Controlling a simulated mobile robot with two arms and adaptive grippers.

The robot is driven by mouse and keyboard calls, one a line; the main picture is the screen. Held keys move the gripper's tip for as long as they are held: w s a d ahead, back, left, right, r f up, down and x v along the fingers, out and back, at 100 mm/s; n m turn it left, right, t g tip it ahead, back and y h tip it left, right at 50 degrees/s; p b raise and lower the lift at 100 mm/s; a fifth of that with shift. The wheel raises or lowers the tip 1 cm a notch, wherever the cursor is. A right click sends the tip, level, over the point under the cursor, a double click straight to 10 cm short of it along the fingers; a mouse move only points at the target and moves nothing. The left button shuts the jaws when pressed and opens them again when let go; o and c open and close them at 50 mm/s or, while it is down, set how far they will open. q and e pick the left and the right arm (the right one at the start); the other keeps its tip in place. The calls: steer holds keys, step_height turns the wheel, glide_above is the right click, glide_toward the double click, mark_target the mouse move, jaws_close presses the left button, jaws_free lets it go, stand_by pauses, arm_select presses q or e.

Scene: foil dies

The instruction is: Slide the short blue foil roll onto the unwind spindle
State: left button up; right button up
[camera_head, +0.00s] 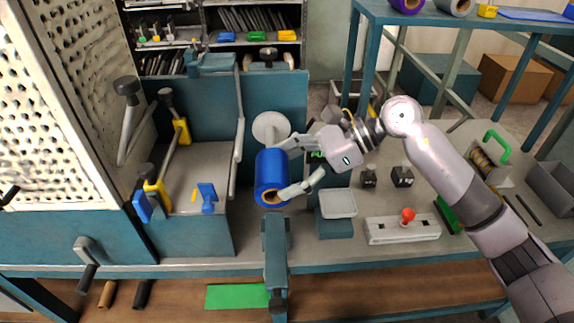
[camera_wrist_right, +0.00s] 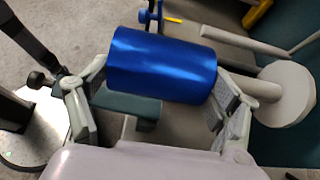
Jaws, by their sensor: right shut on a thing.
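The short blue foil roll (camera_head: 271,172) is held by my right gripper (camera_head: 285,168) over the bench, left of centre in the head view. One finger is at its far end and one at its near end, where a brown core shows. In the right wrist view the blue roll (camera_wrist_right: 162,65) lies between the two fingers. The unwind spindle, a pale rod with a round disc (camera_head: 270,126), is just behind the roll; its rod (camera_wrist_right: 255,90) points at the roll's end in the wrist view. I cannot tell whether the rod enters the core. My left gripper is not in view.
A teal post (camera_head: 275,250) stands just in front of the roll. The teal-framed machine with blue clamps (camera_head: 207,195) is to the left. A grey square pad (camera_head: 338,203) and a box with a red knob (camera_head: 403,229) are to the right. Shelves stand behind.

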mark_target(289, 183)
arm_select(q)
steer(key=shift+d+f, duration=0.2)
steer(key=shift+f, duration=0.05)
arm_select(e)
steer(key=shift+s, duration=1.8)
arm_select(q)
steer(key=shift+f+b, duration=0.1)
steer(key=shift+b, duration=0.25)
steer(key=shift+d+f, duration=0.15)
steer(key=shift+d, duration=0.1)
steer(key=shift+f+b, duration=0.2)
steer(key=shift+b, duration=0.15)
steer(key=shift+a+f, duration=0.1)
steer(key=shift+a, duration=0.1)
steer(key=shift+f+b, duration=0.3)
steer(key=shift+b, duration=0.1)
